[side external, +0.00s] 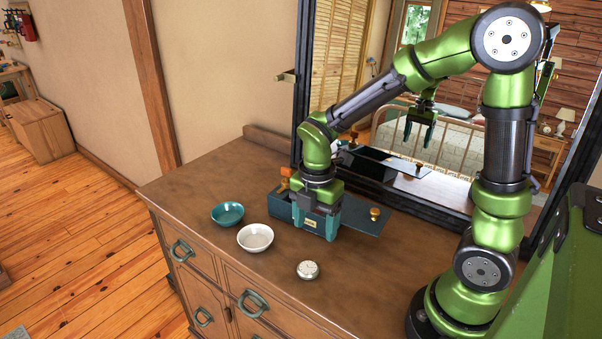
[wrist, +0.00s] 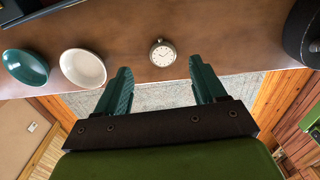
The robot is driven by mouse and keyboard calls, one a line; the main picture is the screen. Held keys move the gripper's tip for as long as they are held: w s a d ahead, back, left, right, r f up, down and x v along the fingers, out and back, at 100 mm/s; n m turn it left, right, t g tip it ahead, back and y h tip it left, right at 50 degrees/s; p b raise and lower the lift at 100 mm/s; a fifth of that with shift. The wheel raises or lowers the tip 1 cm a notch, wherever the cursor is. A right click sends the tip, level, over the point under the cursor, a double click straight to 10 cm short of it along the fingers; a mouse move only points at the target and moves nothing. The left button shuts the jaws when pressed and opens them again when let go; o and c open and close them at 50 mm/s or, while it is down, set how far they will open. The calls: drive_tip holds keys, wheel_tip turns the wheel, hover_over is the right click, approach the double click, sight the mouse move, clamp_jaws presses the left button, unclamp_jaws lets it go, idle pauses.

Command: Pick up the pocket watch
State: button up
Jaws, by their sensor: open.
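The pocket watch (side external: 307,270) lies on the dresser top near its front edge, to the right of the white bowl. In the wrist view the pocket watch (wrist: 163,53) shows a round pale face with a small crown, beyond the fingertips and roughly between them. My gripper (side external: 317,228) is above the dresser in front of the dark teal box, behind the watch and apart from it. In the wrist view my gripper (wrist: 160,80) has its two teal fingers spread wide, with nothing between them.
A teal bowl (side external: 228,214) and a white bowl (side external: 255,238) stand left of the watch. A dark teal box (side external: 283,206) with a flat panel (side external: 352,216) and orange knobs sits behind. A mirror (side external: 420,165) stands along the back. The dresser top (side external: 370,280) right of the watch is clear.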

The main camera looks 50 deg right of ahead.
sight(315, 261)
wheel_tip(315, 261, down, 10)
clamp_jaws()
idle(0.8)
